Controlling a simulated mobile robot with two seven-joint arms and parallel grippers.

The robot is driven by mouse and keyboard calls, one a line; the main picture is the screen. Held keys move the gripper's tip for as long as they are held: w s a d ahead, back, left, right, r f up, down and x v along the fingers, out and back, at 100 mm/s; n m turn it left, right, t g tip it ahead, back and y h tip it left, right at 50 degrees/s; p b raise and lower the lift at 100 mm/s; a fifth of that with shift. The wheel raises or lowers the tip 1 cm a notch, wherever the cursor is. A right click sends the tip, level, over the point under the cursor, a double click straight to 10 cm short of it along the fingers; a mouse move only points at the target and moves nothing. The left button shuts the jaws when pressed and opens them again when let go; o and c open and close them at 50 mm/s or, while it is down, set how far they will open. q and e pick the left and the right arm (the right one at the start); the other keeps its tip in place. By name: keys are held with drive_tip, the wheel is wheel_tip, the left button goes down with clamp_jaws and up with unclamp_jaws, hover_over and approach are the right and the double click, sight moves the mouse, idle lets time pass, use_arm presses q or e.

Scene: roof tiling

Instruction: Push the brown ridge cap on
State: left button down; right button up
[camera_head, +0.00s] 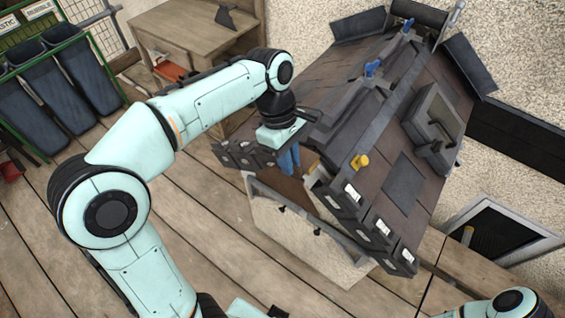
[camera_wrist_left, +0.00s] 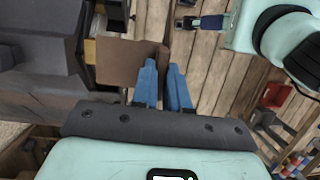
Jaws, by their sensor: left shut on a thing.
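The brown ridge cap (camera_wrist_left: 122,62) shows in the left wrist view, at the near end of the dark roof. My left gripper (camera_wrist_left: 163,88) has its blue fingers shut on the cap's edge. In the head view my left gripper (camera_head: 289,158) is at the roof's lower gable end, and its wrist hides much of the cap there. I cannot tell whether the cap touches the ridge. The model roof (camera_head: 335,78) has dark ridge pieces running up and away to the right.
Blue clamps (camera_head: 371,68) stand on the ridge, and a yellow knob (camera_head: 360,162) is near its lower end. A dark framed roof window (camera_head: 433,122) is on the right slope. A wooden bench (camera_head: 190,30) stands behind. The plank floor (camera_head: 215,265) in front is clear.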

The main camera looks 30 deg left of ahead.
use_arm(q)
drive_tip(key=shift+w+r+p, duration=0.15)
drive_tip(key=shift+w+p, duration=0.25)
drive_tip(key=shift+w, duration=0.6)
drive_tip(key=shift+s+d+t+b, duration=0.1)
drive_tip(key=shift+t+b, duration=0.2)
drive_tip(key=shift+b, duration=0.15)
use_arm(e)
drive_tip(key=shift+w+r, duration=0.25)
drive_tip(key=shift+r, duration=0.15)
use_arm(q)
drive_tip(key=shift+w+r+p, duration=0.1)
drive_tip(key=shift+w+p, duration=0.1)
drive_tip(key=shift+p, duration=0.2)
use_arm(e)
drive_tip(key=shift+w+r, duration=0.2)
use_arm(q)
drive_tip(key=shift+w, duration=0.2)
use_arm(e)
drive_tip(key=shift+w+r, duration=0.2)
use_arm(q)
drive_tip(key=shift+w+p, duration=0.15)
drive_tip(key=shift+p, duration=0.15)
use_arm(e)
drive_tip(key=shift+w+r, duration=0.1)
drive_tip(key=shift+r, duration=0.05)
